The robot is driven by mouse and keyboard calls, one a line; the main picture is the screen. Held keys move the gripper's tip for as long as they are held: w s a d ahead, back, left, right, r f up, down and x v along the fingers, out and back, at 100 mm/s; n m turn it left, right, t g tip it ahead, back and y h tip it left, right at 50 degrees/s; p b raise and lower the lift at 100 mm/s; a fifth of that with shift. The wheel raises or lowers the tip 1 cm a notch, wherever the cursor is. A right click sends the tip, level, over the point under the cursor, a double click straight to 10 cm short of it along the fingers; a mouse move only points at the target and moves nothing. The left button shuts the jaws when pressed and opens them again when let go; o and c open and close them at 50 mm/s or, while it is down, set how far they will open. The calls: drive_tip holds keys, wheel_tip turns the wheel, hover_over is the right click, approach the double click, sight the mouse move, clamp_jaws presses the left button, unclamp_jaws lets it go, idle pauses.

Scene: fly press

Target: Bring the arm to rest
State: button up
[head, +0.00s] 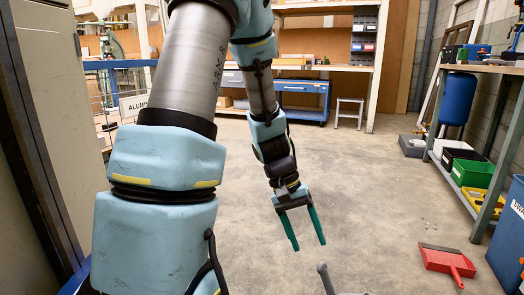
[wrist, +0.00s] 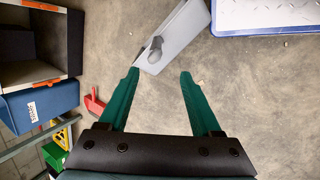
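My arm reaches forward and hangs down in the middle of the head view. My gripper (head: 308,245) points down over the open floor, its two green fingers spread apart. In the wrist view the same gripper (wrist: 160,72) is open, with nothing held between the fingers. A grey object with a round-ended lever (wrist: 155,50) shows beyond the left fingertip in the wrist view. A grey ball-ended lever (head: 323,270) also stands at the bottom edge of the head view, below the gripper; its base is mostly cut off.
A red dustpan (head: 447,258) lies on the floor at right. Shelving with a green bin (head: 473,173) and a blue bin (head: 510,235) line the right side. A blue cabinet (head: 303,98) stands at the back. A blue-edged plate (wrist: 270,14) is at upper right. The middle floor is clear.

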drive_tip(key=a+r+n+t+y+p, duration=0.1)
drive_tip(key=a+r+t+y, duration=0.2)
drive_tip(key=a, duration=0.6)
drive_tip(key=a+r+t+y+p, duration=0.1)
drive_tip(key=a+r+t, duration=0.1)
drive_tip(key=a+r, duration=0.5)
wheel_tip(320, 180, up, 35)
drive_tip(key=a+p, duration=0.1)
drive_tip(key=p, duration=3.6)
drive_tip(key=shift+w+r, duration=0.2)
drive_tip(key=shift+w, duration=0.1)
